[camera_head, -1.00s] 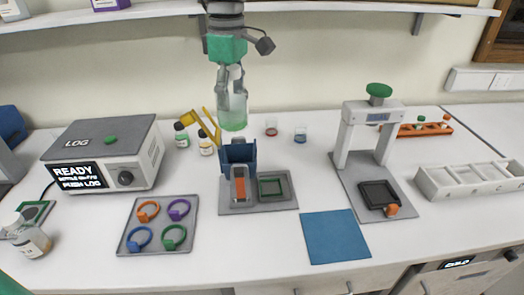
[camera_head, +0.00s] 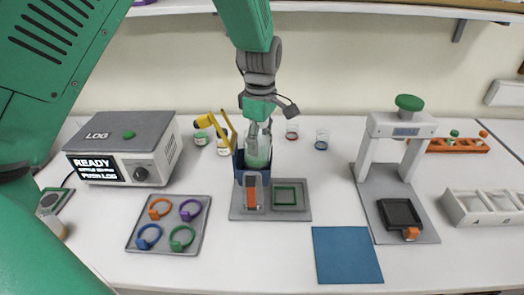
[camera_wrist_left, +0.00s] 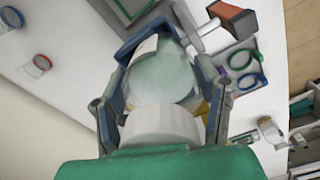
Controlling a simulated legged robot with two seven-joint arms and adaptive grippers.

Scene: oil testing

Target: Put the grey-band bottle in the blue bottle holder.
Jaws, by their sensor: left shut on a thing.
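My left gripper (camera_head: 258,135) is shut on a pale green translucent bottle (camera_head: 258,152) and points down over the blue bottle holder (camera_head: 239,163). The bottle is upright, and its lower part is hidden behind the holder's front, so it appears to be inside. I cannot tell whether it rests on the bottom. In the left wrist view, the bottle (camera_wrist_left: 160,75) with its white neck or cap sits between the fingers, with blue holder walls (camera_wrist_left: 205,72) around it. No grey band can be made out. My right gripper is out of view.
A grey plate with a green square frame (camera_head: 291,208) carries the holder. A tray of coloured rings (camera_head: 140,250), a LOG box (camera_head: 120,130) and a white press frame (camera_head: 395,125) stand around. A blue mat (camera_head: 345,255) lies clear.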

